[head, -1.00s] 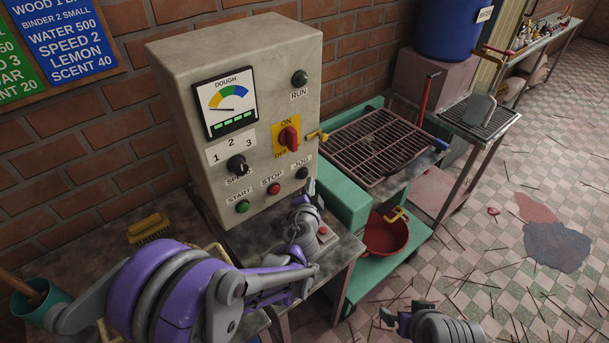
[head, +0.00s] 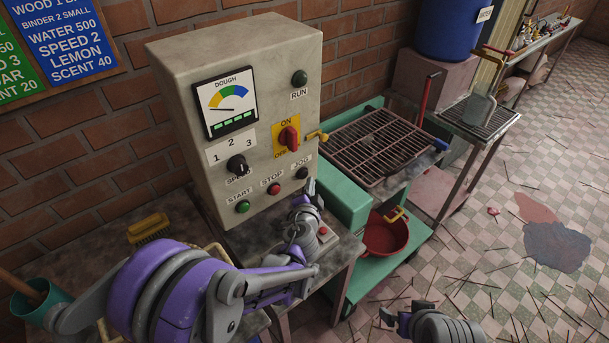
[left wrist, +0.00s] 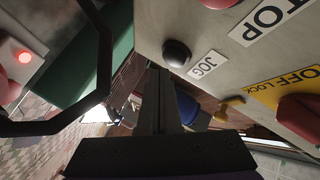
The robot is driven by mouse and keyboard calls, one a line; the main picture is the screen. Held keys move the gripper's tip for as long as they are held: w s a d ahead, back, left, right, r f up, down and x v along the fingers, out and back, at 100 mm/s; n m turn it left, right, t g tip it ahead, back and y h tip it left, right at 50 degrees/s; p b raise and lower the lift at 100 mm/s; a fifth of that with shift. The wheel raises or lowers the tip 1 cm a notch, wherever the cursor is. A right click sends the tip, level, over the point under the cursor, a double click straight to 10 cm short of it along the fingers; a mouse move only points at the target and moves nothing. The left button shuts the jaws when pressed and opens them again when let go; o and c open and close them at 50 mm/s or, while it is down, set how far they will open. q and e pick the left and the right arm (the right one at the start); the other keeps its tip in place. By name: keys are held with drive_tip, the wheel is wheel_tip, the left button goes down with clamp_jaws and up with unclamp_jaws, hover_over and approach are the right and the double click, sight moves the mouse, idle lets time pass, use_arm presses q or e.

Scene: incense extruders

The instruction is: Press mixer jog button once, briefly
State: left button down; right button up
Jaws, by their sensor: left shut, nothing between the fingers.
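The black jog button (head: 302,172) is at the lower right of the grey control box (head: 232,55), under its JOG label. In the left wrist view the jog button (left wrist: 177,53) is a dark dome next to the JOG label (left wrist: 208,64). My left gripper (head: 310,187) is shut and empty, its tip just below and right of the button in the head view. In the left wrist view the shut fingers (left wrist: 157,85) show beside the button, with no contact visible. My right gripper (head: 386,316) is low at the right, away from the box; its jaws are unclear.
The red stop button (head: 274,188), green start button (head: 242,206), speed knob (head: 238,166) and red on/off switch (head: 289,137) are close by on the same face. A green cart (head: 347,200) with a grate (head: 381,143) and a red pot (head: 385,235) stands to the right.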

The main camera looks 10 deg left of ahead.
use_arm(q)
drive_tip(key=shift+a, duration=0.1)
drive_tip(key=shift+w+a, duration=0.25)
drive_tip(key=shift+w, duration=0.05)
drive_tip(key=shift+w+a, duration=0.35)
idle(2.0)
drive_tip(key=shift+d, duration=0.1)
idle(0.3)
drive_tip(key=shift+s+d, duration=0.6)
drive_tip(key=shift+s, duration=0.05)
drive_tip(key=s+d, duration=0.3)
drive_tip(key=shift+s+d+p, duration=0.25)
drive_tip(key=shift+s+p, duration=0.05)
drive_tip(key=shift+p, duration=0.05)
idle(0.5)
